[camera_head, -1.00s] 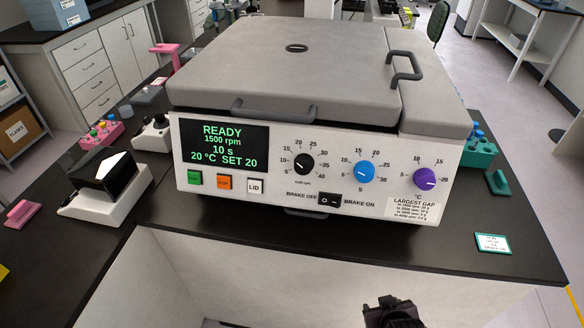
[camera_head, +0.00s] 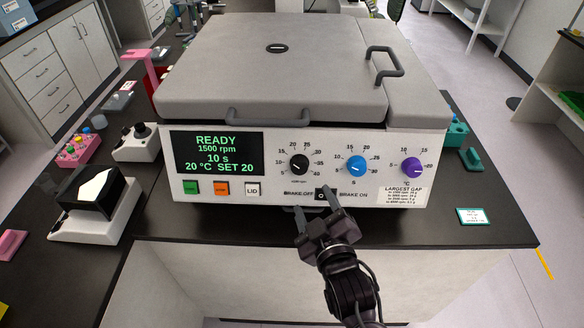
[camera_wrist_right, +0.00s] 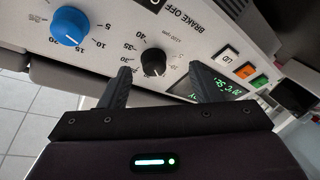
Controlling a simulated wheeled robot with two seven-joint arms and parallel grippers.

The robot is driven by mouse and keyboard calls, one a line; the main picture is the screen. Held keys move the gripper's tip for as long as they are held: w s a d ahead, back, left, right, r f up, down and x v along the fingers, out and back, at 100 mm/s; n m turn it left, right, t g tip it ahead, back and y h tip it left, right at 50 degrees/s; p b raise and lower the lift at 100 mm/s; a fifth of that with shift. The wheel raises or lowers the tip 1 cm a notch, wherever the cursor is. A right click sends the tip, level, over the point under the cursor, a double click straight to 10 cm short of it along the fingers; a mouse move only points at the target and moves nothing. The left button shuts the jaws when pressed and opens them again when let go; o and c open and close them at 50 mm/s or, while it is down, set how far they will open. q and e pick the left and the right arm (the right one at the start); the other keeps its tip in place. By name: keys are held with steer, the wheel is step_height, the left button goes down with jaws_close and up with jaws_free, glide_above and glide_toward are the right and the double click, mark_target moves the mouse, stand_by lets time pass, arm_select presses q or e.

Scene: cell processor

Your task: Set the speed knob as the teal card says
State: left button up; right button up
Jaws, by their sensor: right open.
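The black speed knob (camera_head: 299,164) is on the front panel of a grey-lidded machine (camera_head: 190,150), with a dial printed around it. Its pointer is too small to read surely. The display (camera_head: 216,153) reads READY, 1500 rpm, 10 s. The teal-edged card (camera_head: 473,217) lies on the bench at right; its print is too small to read. My right gripper (camera_head: 316,203) is open and empty, below the knob and in front of the brake switch. In the right wrist view the knob (camera_wrist_right: 153,62) shows between the open fingertips, beyond them. My left gripper is out of view.
A blue knob (camera_head: 356,167) and a purple knob (camera_head: 412,168) sit right of the speed knob. Green, orange and white LID (camera_head: 254,189) buttons are at left. The brake switch (camera_head: 322,195) is partly covered by my gripper. Bare bench lies right of my gripper.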

mark_target(299, 169)
steer(key=shift+n+t+y, duration=0.3)
steer(key=shift+n+t, duration=0.2)
steer(key=w+a+p, duration=0.1)
steer(key=w, duration=0.1)
steer(key=w+a+r+p, duration=0.1)
steer(key=w, duration=0.1)
steer(key=w+a+r+p, duration=0.1)
steer(key=w, duration=0.1)
steer(key=shift+w+r, duration=0.15)
steer(key=shift+w, duration=0.25)
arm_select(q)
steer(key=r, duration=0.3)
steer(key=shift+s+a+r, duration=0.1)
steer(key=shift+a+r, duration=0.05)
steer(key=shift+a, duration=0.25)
arm_select(e)
steer(key=shift+c, duration=0.4)
